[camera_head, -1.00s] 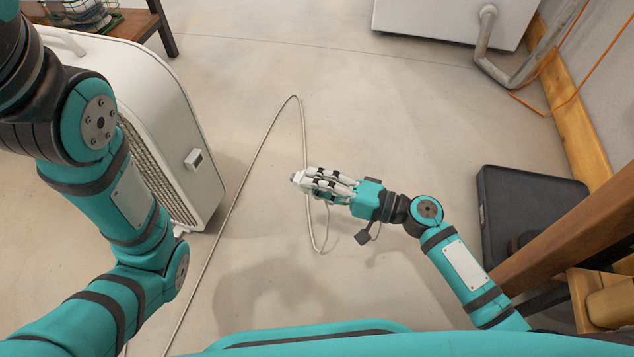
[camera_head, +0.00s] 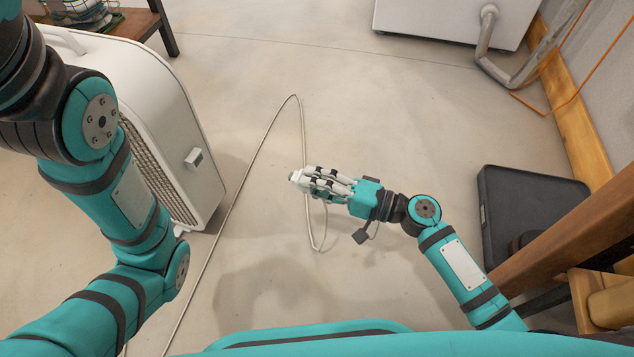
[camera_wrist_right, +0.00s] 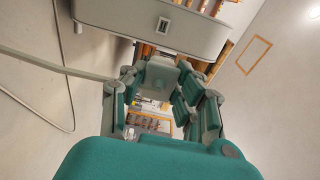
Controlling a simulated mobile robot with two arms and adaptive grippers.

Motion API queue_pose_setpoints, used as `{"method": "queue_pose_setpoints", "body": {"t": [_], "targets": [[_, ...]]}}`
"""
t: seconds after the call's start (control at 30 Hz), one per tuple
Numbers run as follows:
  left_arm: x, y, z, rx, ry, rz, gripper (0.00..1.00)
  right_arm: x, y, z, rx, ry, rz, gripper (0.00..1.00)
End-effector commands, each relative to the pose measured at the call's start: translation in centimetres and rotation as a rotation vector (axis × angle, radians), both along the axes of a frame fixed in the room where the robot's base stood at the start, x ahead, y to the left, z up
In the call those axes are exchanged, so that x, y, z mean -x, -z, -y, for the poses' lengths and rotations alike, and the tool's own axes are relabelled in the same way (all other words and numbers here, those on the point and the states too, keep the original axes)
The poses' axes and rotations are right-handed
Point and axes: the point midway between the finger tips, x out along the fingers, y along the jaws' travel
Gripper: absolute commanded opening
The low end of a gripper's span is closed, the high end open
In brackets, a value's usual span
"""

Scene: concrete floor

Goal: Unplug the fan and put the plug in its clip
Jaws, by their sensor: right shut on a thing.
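My right gripper (camera_head: 312,181) is shut on the white plug (camera_head: 296,177), which sticks out at its fingertips above the floor. The right wrist view shows the plug (camera_wrist_right: 160,78) between the fingers (camera_wrist_right: 163,95), with the cord (camera_wrist_right: 60,68) running off to the left. The white fan (camera_head: 170,120) stands at the left. On its side is a small clip (camera_head: 194,159), left of the plug and apart from it. The clip also shows in the right wrist view (camera_wrist_right: 164,24). The cord (camera_head: 268,128) lies in a loop on the floor. My left arm passes in front of the fan; its gripper is out of view.
A black tray (camera_head: 545,215) lies on the floor at the right, by a wooden bench (camera_head: 560,235). A white cabinet (camera_head: 440,18) with a grey pipe (camera_head: 488,40) stands at the back. The floor between fan and right gripper is clear except for the cord.

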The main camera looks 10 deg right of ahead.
Motion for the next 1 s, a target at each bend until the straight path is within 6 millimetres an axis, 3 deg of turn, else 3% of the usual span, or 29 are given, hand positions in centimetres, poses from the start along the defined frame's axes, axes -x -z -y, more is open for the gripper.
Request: {"method": "queue_pose_setpoints", "body": {"t": [1.0], "targets": [[0.0,-0.1,0.0,-0.001,0.0,0.001,0.4,-0.8,-0.1,-2.5,0.0,0.0,0.001,0.0]]}}
